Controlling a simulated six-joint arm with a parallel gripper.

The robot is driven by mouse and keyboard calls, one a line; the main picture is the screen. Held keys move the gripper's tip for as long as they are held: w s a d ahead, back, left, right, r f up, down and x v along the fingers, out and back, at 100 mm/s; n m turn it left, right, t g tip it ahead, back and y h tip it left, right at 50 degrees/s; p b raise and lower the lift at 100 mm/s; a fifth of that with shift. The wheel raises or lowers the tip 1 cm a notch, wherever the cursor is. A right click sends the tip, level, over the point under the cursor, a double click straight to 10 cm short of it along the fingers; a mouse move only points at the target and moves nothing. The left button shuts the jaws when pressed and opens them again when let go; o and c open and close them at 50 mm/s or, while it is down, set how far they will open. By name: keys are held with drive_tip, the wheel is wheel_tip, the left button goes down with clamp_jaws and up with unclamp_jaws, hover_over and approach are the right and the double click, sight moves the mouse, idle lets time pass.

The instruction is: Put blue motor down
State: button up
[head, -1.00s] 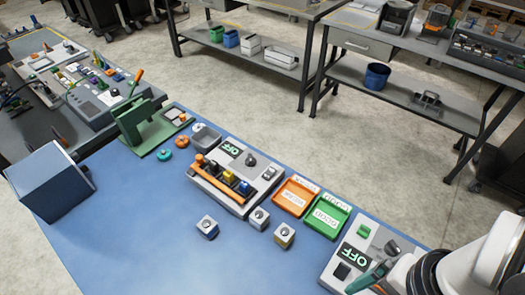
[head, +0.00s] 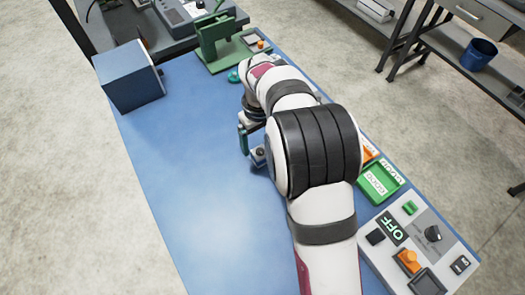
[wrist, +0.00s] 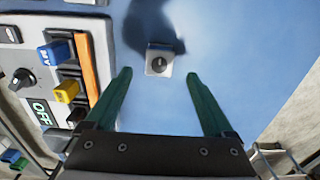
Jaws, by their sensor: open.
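A small grey motor block (wrist: 159,60) with a round dark centre sits on the blue table, ahead of and between my fingertips in the wrist view. In the head view a motor with a bluish side (head: 258,156) shows beside my arm, partly hidden by it. My gripper (wrist: 158,76) is open with green fingers spread, and nothing is between them. The motor is apart from both fingers. In the head view one green finger (head: 243,140) points down close to the motor; the rest of the gripper is hidden by my arm.
A grey dispenser panel (wrist: 14,60) with blue, yellow and black pieces and an OFF display is left in the wrist view. A green tray (head: 379,188) and an OFF control panel (head: 375,262) lie right of my arm.

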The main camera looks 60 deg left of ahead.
sight(260, 151)
wheel_tip(260, 151, down, 7)
drive_tip(key=shift+r, duration=0.2)
clamp_jaws()
idle(0.3)
drive_tip(key=shift+r, duration=0.1)
